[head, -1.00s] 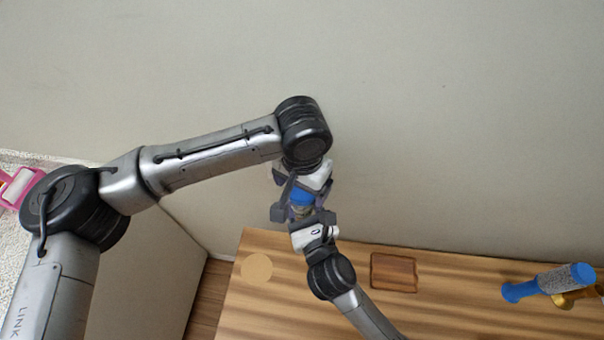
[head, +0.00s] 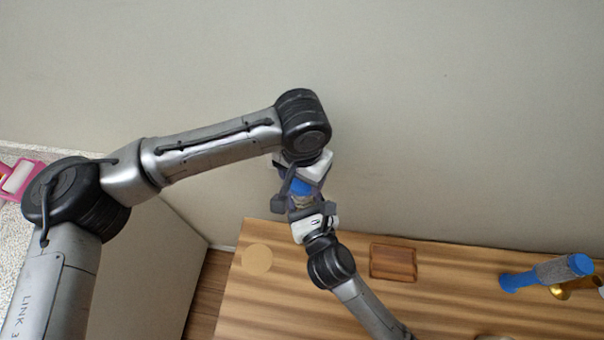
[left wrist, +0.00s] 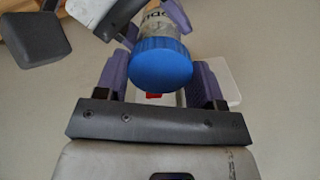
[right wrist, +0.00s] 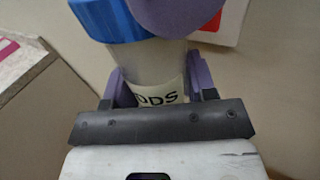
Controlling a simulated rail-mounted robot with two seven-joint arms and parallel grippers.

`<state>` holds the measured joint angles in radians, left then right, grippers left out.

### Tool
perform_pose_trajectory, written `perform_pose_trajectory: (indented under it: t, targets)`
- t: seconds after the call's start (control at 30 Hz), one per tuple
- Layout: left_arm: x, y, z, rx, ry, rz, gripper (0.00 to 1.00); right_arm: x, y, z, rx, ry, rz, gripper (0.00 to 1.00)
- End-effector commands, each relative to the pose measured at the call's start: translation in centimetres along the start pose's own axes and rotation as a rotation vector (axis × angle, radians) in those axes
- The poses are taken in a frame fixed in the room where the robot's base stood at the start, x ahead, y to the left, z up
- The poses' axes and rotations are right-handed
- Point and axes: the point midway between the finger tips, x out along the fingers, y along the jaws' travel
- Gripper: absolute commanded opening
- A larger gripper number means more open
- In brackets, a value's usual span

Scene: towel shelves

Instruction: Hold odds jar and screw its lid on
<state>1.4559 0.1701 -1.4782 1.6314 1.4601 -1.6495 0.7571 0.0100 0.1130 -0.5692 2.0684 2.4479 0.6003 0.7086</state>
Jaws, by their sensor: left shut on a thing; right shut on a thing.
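The jar (right wrist: 158,75) is pale and see-through, with a label whose visible letters read "ODS". My right gripper (right wrist: 160,88) is shut on its body, with one purple finger on each side. The blue ribbed lid (left wrist: 162,62) is at the jar's mouth, and my left gripper (left wrist: 163,80) is shut on it. In the head view the blue lid (head: 301,187) shows between the two grippers, held in the air beyond the table's far left part. A purple left finger hides part of the lid in the right wrist view. I cannot tell how tightly the lid sits.
The striped wooden table (head: 330,325) holds a round tan disc (head: 257,259), a brown wooden tray (head: 393,262), and a blue-and-grey cylindrical object (head: 548,274) beside a gold one (head: 575,289). A plain wall (head: 450,120) stands behind. A pink item (head: 20,177) is at the far left.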

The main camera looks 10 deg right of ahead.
Motion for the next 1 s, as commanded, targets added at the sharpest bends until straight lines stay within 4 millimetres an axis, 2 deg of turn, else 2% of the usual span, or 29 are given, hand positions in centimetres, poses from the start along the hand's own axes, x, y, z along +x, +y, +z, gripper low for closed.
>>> perform_pose_trajectory:
  t: [0.13, 0.17, 0.47, 0.77, 0.87, 1.0]
  targets:
    - [0.0, 0.0, 0.0, 0.001, 0.0, 0.0, 0.34, 0.0, 0.0, 0.0, 0.0, 0.0, 0.0, 0.0]
    - [0.0, 0.0, 0.0, 0.001, 0.0, 0.0, 0.63, 0.0, 0.0, 0.0, 0.0, 0.0, 0.0, 0.0]
    - [0.0, 0.0, 0.0, 0.001, 0.0, 0.0, 0.92, 0.0, 0.0, 0.0, 0.0, 0.0, 0.0, 0.0]
    - [-0.3, 0.0, 0.0, 0.001, 0.001, 0.0, 0.92, 0.0, 0.0, 0.0, 0.0, 0.0, 0.0, 0.0]
    - [-1.3, 0.0, 0.0, 0.001, 0.001, -0.001, 0.92, 0.0, 0.0, 0.0, 0.0, -0.001, 0.0, 0.0]
    - [-3.7, 0.0, 0.0, 0.001, 0.003, -0.001, 0.92, 0.0, 0.0, 0.0, 0.0, -0.001, 0.0, 0.0]
